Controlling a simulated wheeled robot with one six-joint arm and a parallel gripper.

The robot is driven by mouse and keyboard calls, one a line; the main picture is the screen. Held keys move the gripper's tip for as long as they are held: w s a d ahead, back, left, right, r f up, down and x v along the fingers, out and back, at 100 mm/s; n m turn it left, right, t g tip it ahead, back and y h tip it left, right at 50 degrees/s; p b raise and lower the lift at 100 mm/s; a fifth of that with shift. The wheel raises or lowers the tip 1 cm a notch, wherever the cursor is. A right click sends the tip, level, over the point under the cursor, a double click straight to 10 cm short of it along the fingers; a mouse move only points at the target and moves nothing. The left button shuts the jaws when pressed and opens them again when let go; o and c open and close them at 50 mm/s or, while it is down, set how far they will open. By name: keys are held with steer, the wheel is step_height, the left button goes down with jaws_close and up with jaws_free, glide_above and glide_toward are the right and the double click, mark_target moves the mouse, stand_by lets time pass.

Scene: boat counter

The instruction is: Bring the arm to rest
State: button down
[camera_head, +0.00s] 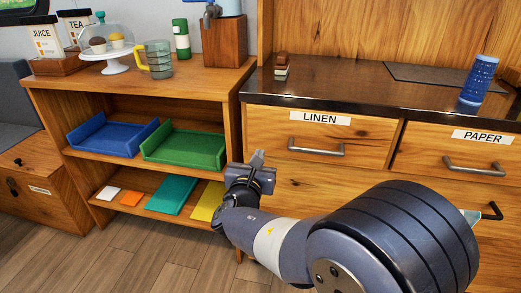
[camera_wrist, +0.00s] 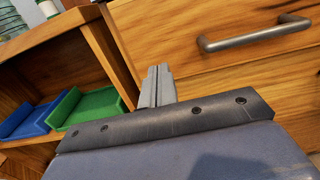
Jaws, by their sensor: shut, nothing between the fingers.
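My arm (camera_head: 285,245) reaches from the lower right of the head view towards the shelf unit.
The open shelf unit (camera_head: 230,120) holds a blue tray (camera_head: 110,137), a green tray (camera_head: 184,150) and several flat coloured pieces. The PAPER drawer (camera_head: 465,150) is shut. A blue patterned cylinder (camera_head: 479,80) stands on the dark counter (camera_head: 350,85). The wooden floor (camera_head: 140,255) at left is clear.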

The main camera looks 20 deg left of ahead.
steer(key=v, duration=0.5)
steer(key=shift+p, duration=0.3)
